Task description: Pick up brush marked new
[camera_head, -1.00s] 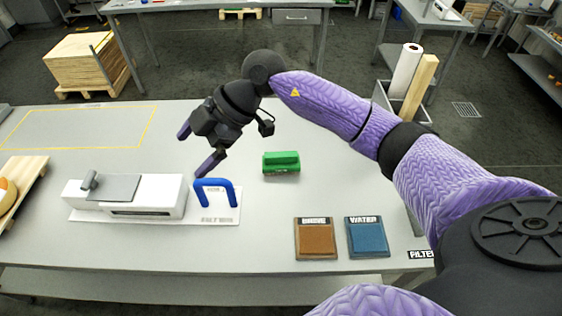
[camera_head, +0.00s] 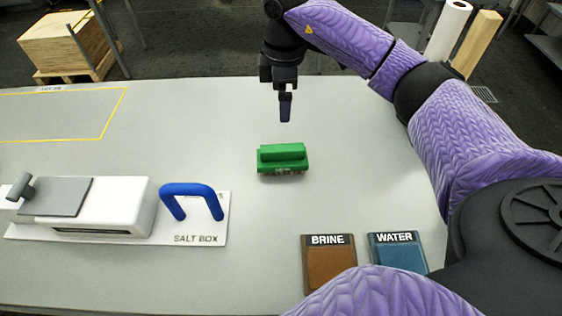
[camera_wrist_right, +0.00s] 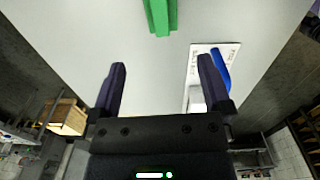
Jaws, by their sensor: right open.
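A green brush (camera_head: 283,159) lies on the grey table, right of the salt box. Its marking is too small to read. My right gripper (camera_head: 285,108) is above the table just behind the brush, pointing down and apart from it. In the right wrist view the two fingers of my right gripper (camera_wrist_right: 160,85) are spread with nothing between them. The green brush (camera_wrist_right: 160,14) shows at the top edge there, beyond the fingertips and partly cut off. My left gripper is not in view.
The white salt box (camera_head: 110,203) with a blue handle (camera_head: 192,198) stands at the left. A brown BRINE pad (camera_head: 329,262) and a blue WATER pad (camera_head: 397,252) lie at the front right. The table between the salt box and brush is clear.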

